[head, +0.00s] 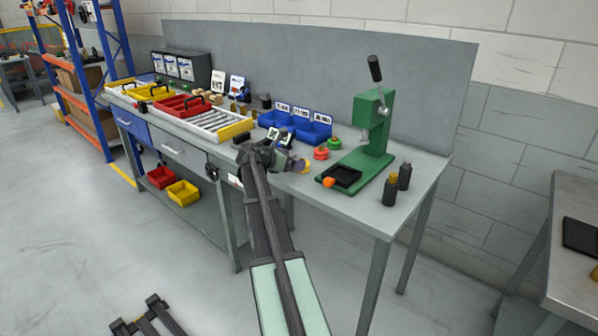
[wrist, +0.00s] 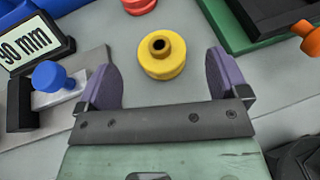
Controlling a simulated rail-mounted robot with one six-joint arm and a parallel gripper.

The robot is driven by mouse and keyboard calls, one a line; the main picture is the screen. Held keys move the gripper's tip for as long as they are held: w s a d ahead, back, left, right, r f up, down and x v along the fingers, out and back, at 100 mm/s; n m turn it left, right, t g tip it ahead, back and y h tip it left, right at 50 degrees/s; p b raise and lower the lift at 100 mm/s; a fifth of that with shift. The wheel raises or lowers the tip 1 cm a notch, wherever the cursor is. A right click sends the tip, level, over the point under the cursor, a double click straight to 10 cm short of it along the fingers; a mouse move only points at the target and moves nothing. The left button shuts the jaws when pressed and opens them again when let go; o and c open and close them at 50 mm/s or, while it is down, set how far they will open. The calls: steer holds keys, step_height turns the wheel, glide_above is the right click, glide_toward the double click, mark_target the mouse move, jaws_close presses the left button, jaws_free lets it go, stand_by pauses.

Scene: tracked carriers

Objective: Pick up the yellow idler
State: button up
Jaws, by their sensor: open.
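The yellow idler (wrist: 162,54) is a round yellow piece with a dark hole in its top. It stands on the grey bench top, and in the wrist view it lies just ahead of and between my fingertips, apart from both. It also shows in the head view (head: 305,166), partly hidden by my gripper. My gripper (wrist: 162,75) is open and empty, with a purple pad on each finger. In the head view my gripper (head: 297,164) is low over the bench, left of the green press.
A green press (head: 376,140) with a black tray stands right of the idler. An orange knob (wrist: 312,42) is on its base. A red piece (head: 321,153) lies behind the idler.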

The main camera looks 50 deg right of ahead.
steer(key=b+x, duration=0.1)
steer(key=x, duration=0.4)
steer(key=shift+d+b, duration=0.1)
steer(key=shift+b, duration=0.3)
steer(key=c, duration=1.2)
steer(key=shift+r, duration=0.1)
step_height(320, 180, up, 20)
steer(key=p, duration=2)
steer(key=shift+c, duration=0.2)
